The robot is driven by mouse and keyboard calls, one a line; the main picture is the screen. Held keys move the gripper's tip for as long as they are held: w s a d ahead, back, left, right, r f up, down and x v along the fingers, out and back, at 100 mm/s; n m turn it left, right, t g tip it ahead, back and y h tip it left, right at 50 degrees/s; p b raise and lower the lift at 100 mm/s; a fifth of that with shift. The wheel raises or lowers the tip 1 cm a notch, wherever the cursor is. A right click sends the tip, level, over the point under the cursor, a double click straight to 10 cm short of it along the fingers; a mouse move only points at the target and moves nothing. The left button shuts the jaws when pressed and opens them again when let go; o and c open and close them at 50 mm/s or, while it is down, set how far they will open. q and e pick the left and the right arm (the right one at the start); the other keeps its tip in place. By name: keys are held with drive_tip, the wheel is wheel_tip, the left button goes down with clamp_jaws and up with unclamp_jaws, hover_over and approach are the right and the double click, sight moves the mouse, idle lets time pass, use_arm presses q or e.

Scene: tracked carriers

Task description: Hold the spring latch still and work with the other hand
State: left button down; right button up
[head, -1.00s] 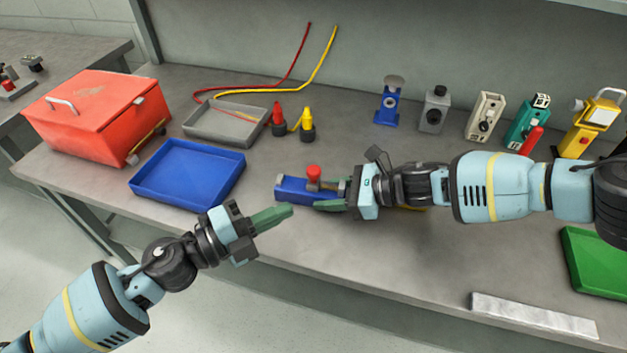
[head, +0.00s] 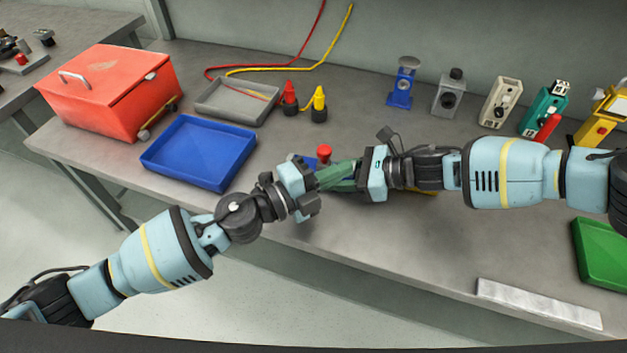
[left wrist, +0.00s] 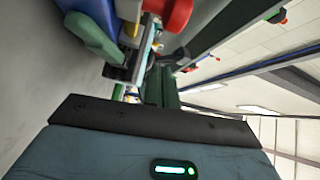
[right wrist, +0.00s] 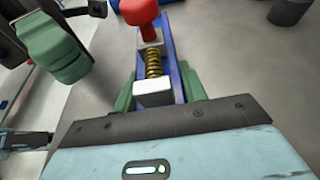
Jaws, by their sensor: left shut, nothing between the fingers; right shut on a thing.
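The spring latch has a blue base, a red knob, a coiled spring and a pale block. In the head view its red knob (head: 323,152) shows behind my left gripper (head: 345,172), which hides much of the base. In the right wrist view the latch (right wrist: 153,63) lies lengthwise, with the green fingers of my right gripper (right wrist: 157,92) on both sides of its base, shut on it. My left gripper is shut and empty, close in front of the latch. In the right wrist view it shows at the upper left (right wrist: 60,50), apart from the latch.
A blue tray (head: 160,171), a grey tray (head: 212,107) and a red toolbox (head: 90,105) stand left on the bench. Red and yellow bottles (head: 319,104) stand behind. Several devices line the back right. A green tray (head: 590,270) and a pale bar (head: 535,303) lie right.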

sight(324, 162)
use_arm(q)
drive_tip(key=shift+w+a+f, duration=0.15)
drive_tip(key=shift+w+a, duration=0.5)
drive_tip(key=shift+w, duration=0.1)
drive_tip(key=shift+w+a+f, duration=0.1)
drive_tip(key=shift+w+a, duration=0.5)
drive_tip(key=shift+w, duration=0.1)
drive_tip(key=shift+w+a, duration=0.2)
drive_tip(key=shift+a, duration=0.7)
drive_tip(key=shift+w+a, duration=0.25)
drive_tip(key=shift+a, duration=0.65)
drive_tip(key=shift+w+a, duration=0.2)
drive_tip(key=shift+a, duration=0.7)
drive_tip(key=s+d, duration=0.3)
drive_tip(key=shift+d+r, duration=0.25)
drive_tip(key=shift+r, duration=0.1)
drive_tip(key=v, duration=1)
drive_tip(key=shift+w+a, duration=0.1)
use_arm(e)
drive_tip(key=o, duration=1.4)
